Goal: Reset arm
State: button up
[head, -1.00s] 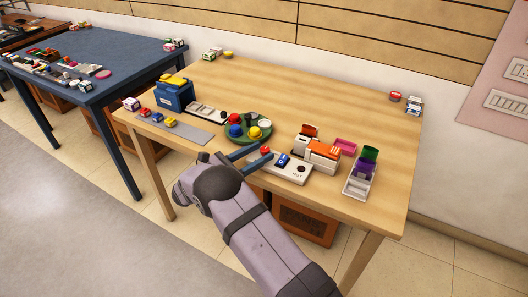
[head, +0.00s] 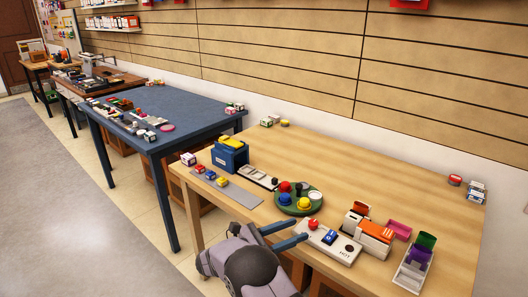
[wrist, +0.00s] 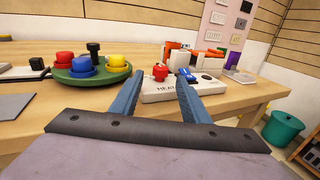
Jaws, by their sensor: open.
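My gripper (head: 284,236) is open and empty at the front edge of the wooden table, its two blue fingers apart. In the wrist view the fingers (wrist: 157,98) point toward a white switch box (wrist: 212,89) with a red knob (wrist: 160,72) and a blue switch (wrist: 187,74). In the head view the white box (head: 346,250) lies just right of the fingertips. I cannot tell whether a finger touches it. My arm reaches in from the bottom of the head view.
A green round tray (head: 281,208) with coloured knobs stands behind the fingers. A blue box (head: 229,156), an orange and white device (head: 376,232) and a compartment tray (head: 414,268) stand on the wooden table (head: 330,165). Its back middle is clear. A blue table (head: 190,105) is further left.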

jog(key=shift+a+f+m+b, duration=0.1)
jog(key=shift+a+m+b, duration=0.25)
jog(key=shift+m, duration=0.05)
jog(key=s+m+g+y, duration=0.1)
jog(key=s+m, duration=0.1)
jog(key=s+f+m+g+y+b, duration=0.1)
jog(key=s+m+y, duration=0.1)
jog(key=m, duration=0.1)
jog(key=s+m+g+y+b, duration=0.1)
jog(key=s+m+y, duration=0.1)
jog(key=shift+s+d+f, duration=0.2)
jog(key=shift+s+f, duration=0.05)
jog(key=s+d+f+m+g+y+p, duration=0.1)
jog(key=s+f+m+g+y+p, duration=0.1)
jog(key=s+m+y, duration=0.75)
jog(key=s+d+f+m+g+y+p, duration=0.15)
jog(key=s+m, duration=0.35)
jog(key=s, duration=1)
notch_tip(320, 180, up, 14)
jog(key=p, duration=1.4)
notch_tip(320, 180, down, 14)
jog(key=b, duration=1.4)
jog(key=shift+s+a+b, duration=0.15)
jog(key=shift+a+b, duration=0.05)
jog(key=shift+b, duration=0.1)
